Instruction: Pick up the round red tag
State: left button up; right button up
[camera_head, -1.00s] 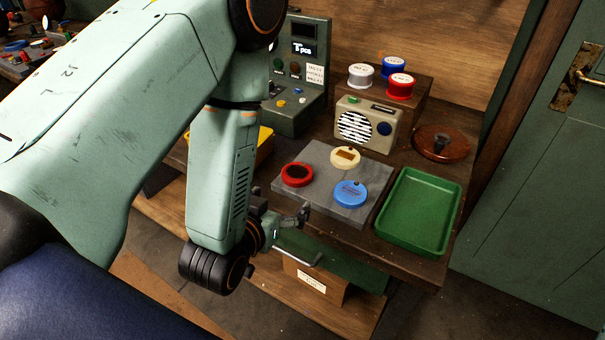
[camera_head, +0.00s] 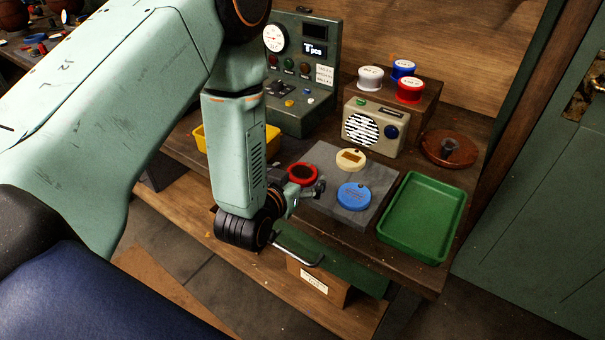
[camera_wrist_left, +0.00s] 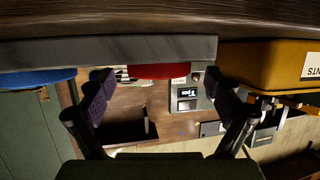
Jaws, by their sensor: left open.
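The round red tag (camera_head: 302,174) lies on the left side of a grey slab (camera_head: 342,208), with a dark centre. My left gripper (camera_head: 312,190) is open, at the slab's front left edge just in front of the red tag, and overlaps its lower edge in the head view. In the left wrist view, which looks upside down, the red tag (camera_wrist_left: 160,71) shows edge-on on the slab. It sits between and beyond the two spread fingers (camera_wrist_left: 160,92), with nothing gripped. My right gripper is out of view.
A cream tag (camera_head: 351,160) and a blue tag (camera_head: 354,196) share the slab. A green tray (camera_head: 381,228) is to the right, a radio (camera_head: 376,128) behind, and a yellow bin (camera_head: 200,139) to the left. A metal handle (camera_head: 298,251) juts out below the bench front.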

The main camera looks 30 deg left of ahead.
pick_arm(q)
jog(key=shift+w+d, duration=0.15)
jog(key=shift+a, duration=0.2)
jog(key=shift+c, duration=0.2)
jog(key=shift+f, duration=0.1)
jog(key=shift+c, duration=0.7)
jog(key=shift+d, duration=0.15)
jog(key=c, duration=1)
jog(key=shift+c, duration=0.2)
